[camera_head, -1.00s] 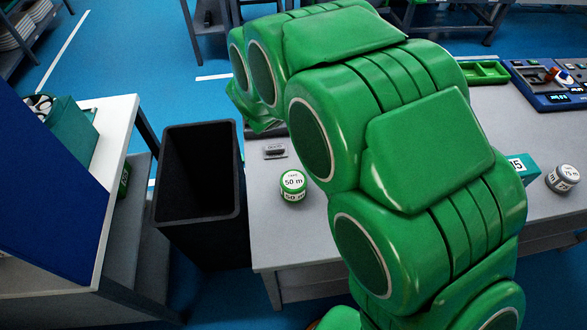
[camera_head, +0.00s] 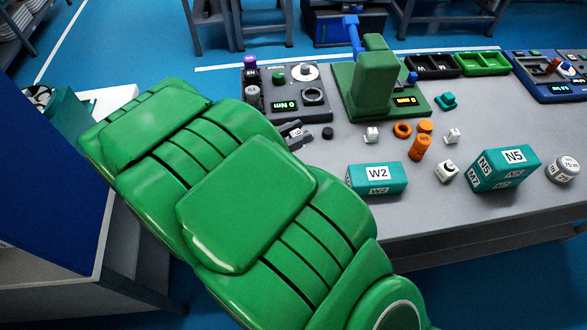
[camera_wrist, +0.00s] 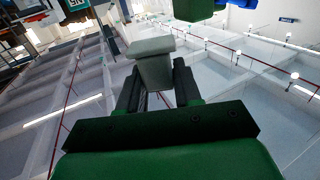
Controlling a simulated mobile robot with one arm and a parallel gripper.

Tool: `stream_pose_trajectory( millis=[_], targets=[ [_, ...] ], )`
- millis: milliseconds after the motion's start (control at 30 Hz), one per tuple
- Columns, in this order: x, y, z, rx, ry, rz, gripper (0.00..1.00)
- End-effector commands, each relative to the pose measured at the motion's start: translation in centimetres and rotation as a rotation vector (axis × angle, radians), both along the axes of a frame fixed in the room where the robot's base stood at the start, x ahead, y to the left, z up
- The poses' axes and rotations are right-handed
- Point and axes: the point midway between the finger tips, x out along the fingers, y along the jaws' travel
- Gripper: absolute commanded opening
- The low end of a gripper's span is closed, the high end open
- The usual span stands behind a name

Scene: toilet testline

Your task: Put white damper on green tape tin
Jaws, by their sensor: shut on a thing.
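In the wrist view my gripper (camera_wrist: 156,80) is shut on a pale grey-white block (camera_wrist: 152,48), wider at its end, which looks like the white damper. The block stands out past the two dark fingers. In the head view my green arm crosses the lower left, and the gripper and the held block cannot be made out there. The green tape tin is hidden now; my arm covers the part of the bench where it stood a second ago.
The bench holds a teal W2 box (camera_head: 377,179), a teal N5 box (camera_head: 503,167), a grey tin (camera_head: 562,170), orange cylinders (camera_head: 419,147) and a green press (camera_head: 374,80). A grey device (camera_head: 287,92) stands at the back left.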

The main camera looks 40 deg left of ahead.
Motion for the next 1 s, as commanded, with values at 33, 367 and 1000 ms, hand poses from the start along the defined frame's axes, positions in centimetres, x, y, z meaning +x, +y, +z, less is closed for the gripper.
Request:
stream_pose_trajectory(
  millis=[33,367,1000],
  targets=[
    [-0.6,-0.1,-0.2,-0.001,0.000,-0.002,0.04],
    [-1.5,-0.4,-1.9,-0.001,-0.001,-0.012,0.04],
    [-1.5,-0.3,-7.0,-0.002,0.001,-0.010,0.04]
  ],
)
